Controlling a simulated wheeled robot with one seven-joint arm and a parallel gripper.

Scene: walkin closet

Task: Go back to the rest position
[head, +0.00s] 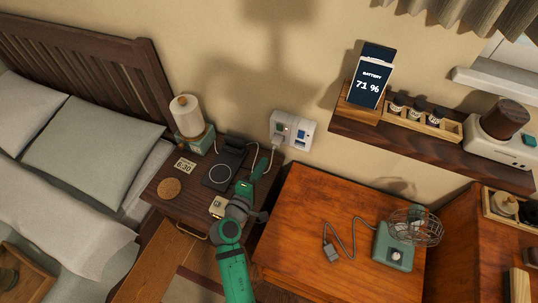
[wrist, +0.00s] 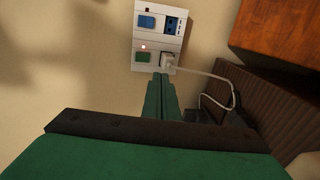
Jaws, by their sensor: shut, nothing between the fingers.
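My green gripper (head: 262,166) is over the back right part of the dark nightstand, pointing toward the wall. In the wrist view its fingers (wrist: 161,82) are together with nothing between them. Their tips appear just below the white wall outlet (wrist: 160,22), close to a white plug (wrist: 170,62) seated in its lower right socket. I cannot tell whether the tips touch the plug. The outlet also shows in the head view (head: 293,130), with one blue and one green switch in the wrist view. A pale cable hangs from the plug.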

